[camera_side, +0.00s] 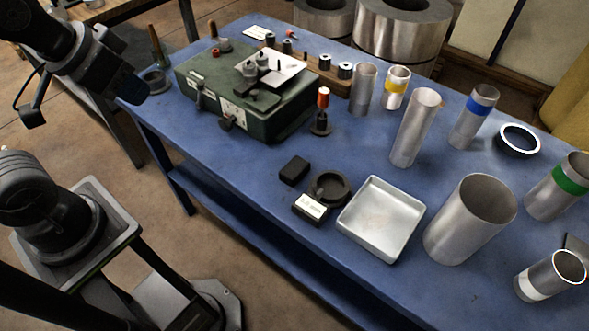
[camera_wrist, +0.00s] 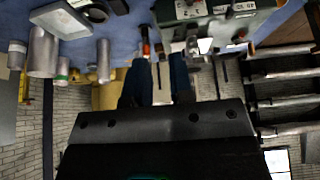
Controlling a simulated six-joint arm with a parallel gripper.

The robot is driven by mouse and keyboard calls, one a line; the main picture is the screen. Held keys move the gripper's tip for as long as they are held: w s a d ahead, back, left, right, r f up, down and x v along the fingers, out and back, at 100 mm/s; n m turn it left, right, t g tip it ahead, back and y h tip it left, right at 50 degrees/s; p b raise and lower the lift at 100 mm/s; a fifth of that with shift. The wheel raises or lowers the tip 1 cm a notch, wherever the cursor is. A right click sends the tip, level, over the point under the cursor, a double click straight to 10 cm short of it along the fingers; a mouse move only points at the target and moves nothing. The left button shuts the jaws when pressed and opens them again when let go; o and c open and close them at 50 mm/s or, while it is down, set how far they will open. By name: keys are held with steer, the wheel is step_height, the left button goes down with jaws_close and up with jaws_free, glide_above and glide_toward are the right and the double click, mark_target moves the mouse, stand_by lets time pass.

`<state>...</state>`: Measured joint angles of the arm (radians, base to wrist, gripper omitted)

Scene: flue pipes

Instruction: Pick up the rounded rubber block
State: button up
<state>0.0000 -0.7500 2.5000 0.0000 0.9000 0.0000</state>
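The rounded rubber block (camera_side: 294,170) looks like the small black block with softened edges on the blue table. It lies just left of a round black dish (camera_side: 331,187) and behind a black block with a white label (camera_side: 310,208). In the wrist view, the dark shape at the top edge (camera_wrist: 118,6) may be this block, but it is too small to tell. My gripper (camera_wrist: 158,65) has its two dark fingers apart with nothing between them. In the side view its end is at the upper left, well away from the block; its fingertips are hard to make out.
A square metal tray (camera_side: 380,219) and a wide metal pipe (camera_side: 470,219) stand right of the block. A green machine (camera_side: 247,92) and a red-capped bottle (camera_side: 322,112) stand behind it. Several upright pipes fill the right side. The blue table (camera_side: 235,165) is bare left of the block.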

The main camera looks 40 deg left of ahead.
steer(key=o, duration=1.4)
steer(key=shift+o, duration=0.2)
steer(key=m+g, duration=0.6)
steer(key=m, duration=1.2)
glide_above(294, 167)
step_height(294, 167, down, 15)
steer(key=f, duration=0.9)
steer(key=shift+d, duration=0.25)
steer(key=shift+a+f, duration=0.2)
steer(key=shift+f, duration=2.6)
